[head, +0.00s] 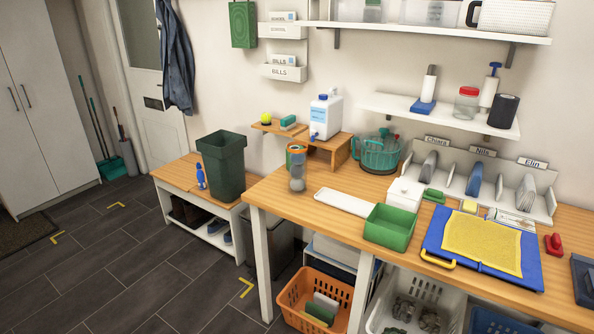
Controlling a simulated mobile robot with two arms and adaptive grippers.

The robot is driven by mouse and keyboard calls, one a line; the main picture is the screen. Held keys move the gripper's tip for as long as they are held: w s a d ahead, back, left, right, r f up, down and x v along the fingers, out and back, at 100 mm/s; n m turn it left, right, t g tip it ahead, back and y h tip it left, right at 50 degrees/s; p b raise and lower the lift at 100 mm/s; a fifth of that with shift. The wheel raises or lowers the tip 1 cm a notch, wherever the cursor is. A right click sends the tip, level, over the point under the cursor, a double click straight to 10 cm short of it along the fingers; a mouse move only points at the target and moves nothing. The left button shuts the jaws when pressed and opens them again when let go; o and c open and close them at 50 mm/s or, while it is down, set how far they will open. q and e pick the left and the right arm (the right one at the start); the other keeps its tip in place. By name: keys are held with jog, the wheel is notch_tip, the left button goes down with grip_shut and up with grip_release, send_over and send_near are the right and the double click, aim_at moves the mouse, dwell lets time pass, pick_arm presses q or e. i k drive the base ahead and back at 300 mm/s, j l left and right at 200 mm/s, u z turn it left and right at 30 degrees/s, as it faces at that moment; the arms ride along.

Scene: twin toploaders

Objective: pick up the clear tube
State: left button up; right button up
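A clear tube (297,170) stands upright near the left end of the wooden worktop (270,194). It has an orange and green band at the top, and something greyish shows in its lower part. It is left of the small wooden stand (341,149) and apart from the white tray (345,202). Neither of my grippers shows in the head view.
A low bench holds a dark green bin (221,168). Floor at left is mostly clear.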

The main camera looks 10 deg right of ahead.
aim_at(297, 160)
jog(key=i+l+u, duration=0.2)
jog(key=u, duration=0.2)
jog(key=i+l+u, duration=0.35)
jog(key=k, duration=0.1)
